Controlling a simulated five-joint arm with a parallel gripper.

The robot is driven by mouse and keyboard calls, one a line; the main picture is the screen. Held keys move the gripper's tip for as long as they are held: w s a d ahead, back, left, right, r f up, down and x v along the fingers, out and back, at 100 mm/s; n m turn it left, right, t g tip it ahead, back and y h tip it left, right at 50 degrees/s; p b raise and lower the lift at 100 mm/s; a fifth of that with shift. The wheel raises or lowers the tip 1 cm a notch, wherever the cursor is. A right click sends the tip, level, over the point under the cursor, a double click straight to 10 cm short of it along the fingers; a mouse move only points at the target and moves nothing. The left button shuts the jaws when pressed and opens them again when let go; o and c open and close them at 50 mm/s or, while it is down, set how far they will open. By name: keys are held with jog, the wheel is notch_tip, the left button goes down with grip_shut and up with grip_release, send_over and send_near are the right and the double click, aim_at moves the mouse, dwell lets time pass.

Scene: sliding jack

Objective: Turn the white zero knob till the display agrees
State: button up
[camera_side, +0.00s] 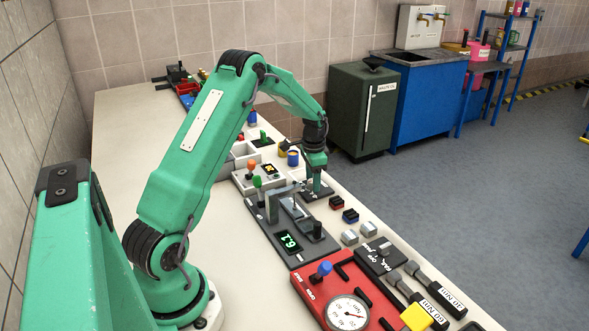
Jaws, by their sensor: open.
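The display (288,242) shows green digits, seemingly 6.2, on a dark grey instrument plate (303,258) at the centre. A grey frame (284,203) and a black post (318,230) stand on this plate. I cannot make out the white zero knob; it is too small or hidden. My gripper (316,188) is open and points down over a small dark plate (326,195) just behind the display unit. I cannot tell whether its fingers touch anything there.
A red unit with a round dial (348,313) is in front. Black-handled tools (432,292) and a yellow block (416,317) lie at the right edge. Small blocks (350,216), green and orange knobs (251,164) and boxes crowd nearby. The bench's left side is clear.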

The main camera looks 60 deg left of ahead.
jog(key=shift+f, duration=0.1)
jog(key=c, duration=1)
jog(key=shift+o, duration=0.2)
jog(key=shift+n, duration=0.3)
jog(key=shift+d+n, duration=0.1)
jog(key=shift+n, duration=1.1)
jog(key=o, duration=1)
jog(key=shift+c, duration=0.2)
